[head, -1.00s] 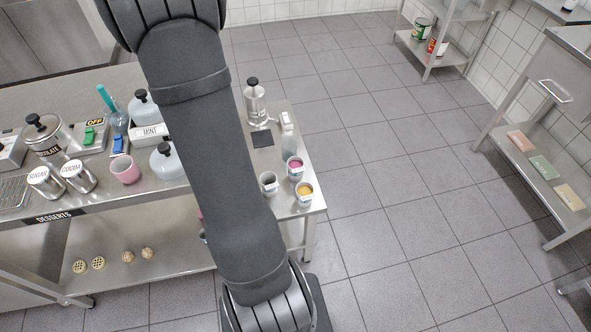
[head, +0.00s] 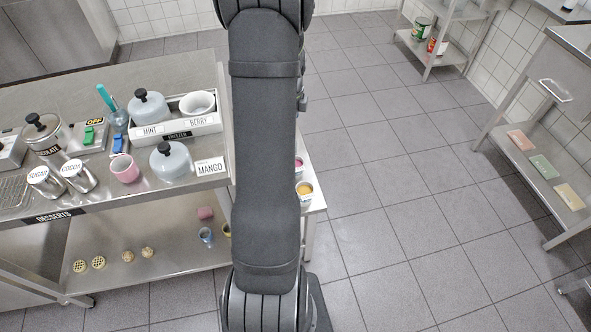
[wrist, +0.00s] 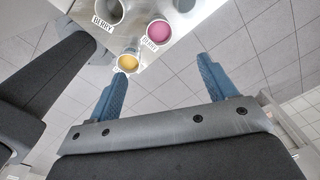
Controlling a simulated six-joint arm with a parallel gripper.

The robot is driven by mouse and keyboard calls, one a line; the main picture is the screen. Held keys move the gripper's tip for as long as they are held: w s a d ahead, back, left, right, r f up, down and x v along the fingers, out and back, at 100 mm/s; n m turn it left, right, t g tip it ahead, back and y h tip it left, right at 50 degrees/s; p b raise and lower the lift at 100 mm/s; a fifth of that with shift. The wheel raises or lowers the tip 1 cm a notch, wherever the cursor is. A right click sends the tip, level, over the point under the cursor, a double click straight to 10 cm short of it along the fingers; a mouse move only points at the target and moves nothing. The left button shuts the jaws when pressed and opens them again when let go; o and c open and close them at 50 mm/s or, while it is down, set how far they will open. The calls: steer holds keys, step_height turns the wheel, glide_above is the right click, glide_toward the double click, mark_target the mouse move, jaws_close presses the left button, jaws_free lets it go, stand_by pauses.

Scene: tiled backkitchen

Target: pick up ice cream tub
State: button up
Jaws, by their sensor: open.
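A tub with yellow content (head: 304,189) shows beside my arm in the head view, and a pink one (head: 299,164) is partly covered. In that picture the yellow tub appears near the left fingertip. My arm hides the gripper in the head view.
The freezer box (head: 177,135) has one lidded well and one open well, BERRY. A loose grey lid (head: 171,161) and a MANGO sign (head: 211,167) lie before it. A pink cup (head: 125,168) stands left.

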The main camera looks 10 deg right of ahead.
steer(key=shift+m, duration=0.5)
steer(key=f, duration=0.8)
steer(key=d+f, duration=0.1)
steer(key=f, duration=0.4)
steer(key=shift+s, duration=0.25)
steer(key=shift+w+a+f, duration=0.1)
steer(key=shift+f, duration=1.25)
steer(key=shift+w+f, duration=0.1)
steer(key=shift+f, duration=1.2)
steer(key=c, duration=1.4)
